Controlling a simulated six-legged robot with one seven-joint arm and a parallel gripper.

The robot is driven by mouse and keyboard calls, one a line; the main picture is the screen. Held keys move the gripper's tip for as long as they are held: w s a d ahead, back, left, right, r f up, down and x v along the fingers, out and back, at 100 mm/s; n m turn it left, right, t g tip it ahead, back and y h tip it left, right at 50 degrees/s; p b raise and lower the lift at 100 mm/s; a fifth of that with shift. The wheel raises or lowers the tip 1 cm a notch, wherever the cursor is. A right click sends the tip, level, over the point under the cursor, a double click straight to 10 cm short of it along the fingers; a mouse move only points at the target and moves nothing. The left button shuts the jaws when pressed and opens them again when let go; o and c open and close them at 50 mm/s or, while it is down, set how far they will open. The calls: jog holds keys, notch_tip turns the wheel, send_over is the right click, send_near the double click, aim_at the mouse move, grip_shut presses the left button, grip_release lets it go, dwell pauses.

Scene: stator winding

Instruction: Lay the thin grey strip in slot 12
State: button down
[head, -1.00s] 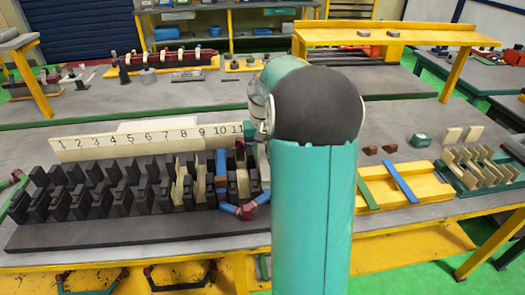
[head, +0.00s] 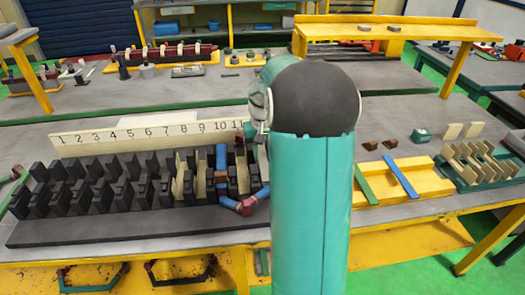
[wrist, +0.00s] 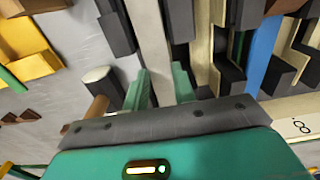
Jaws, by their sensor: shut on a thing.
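The black slotted stator (head: 95,225) lies along the bench, with a cream number board (head: 150,137) behind it. Cream liners (head: 188,180) and a blue coil bar (head: 221,160) sit in slots near 9 to 11. In the wrist view, my gripper (wrist: 161,88) has its two green fingers on either side of a long thin grey strip (wrist: 152,45), shut on it. The strip runs away from the fingers beside the stator's black teeth; whether it sits inside a slot I cannot tell.
A yellow tray (head: 425,178) holds a green and a blue bar at the right. A green rack (head: 470,180) with cream pieces stands beyond it. Small brown blocks (head: 370,146) lie behind the tray.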

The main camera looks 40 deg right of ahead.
aim_at(263, 158)
jog(key=shift+f, duration=0.45)
dwell(0.7)
jog(key=c, duration=1.1)
grip_release()
jog(key=shift+o, duration=0.2)
jog(key=shift+r, duration=0.9)
notch_tip(263, 158, up, 7)
jog(key=shift+r, duration=0.2)
